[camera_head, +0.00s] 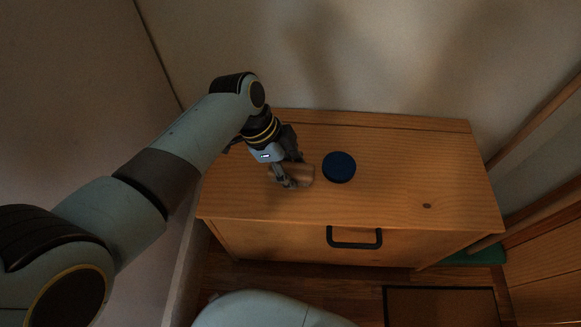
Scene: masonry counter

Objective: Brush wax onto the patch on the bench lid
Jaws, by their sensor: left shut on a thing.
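The wooden bench lid (385,195) fills the middle of the view. My left gripper (292,180) is low over the lid's left part, shut on a small brown block that looks like the brush (304,173). Part of the brush is hidden by the fingers, and I cannot tell whether it touches the lid. A round dark blue tin (339,167) sits on the lid just right of the brush. A small dark spot, which may be the patch (427,205), marks the lid's right part. My right gripper is not in view.
A black handle (354,238) is on the bench front. A wall stands close behind the bench and another on the left. Wooden furniture (545,250) is at the right, with a dark mat (440,305) on the floor.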

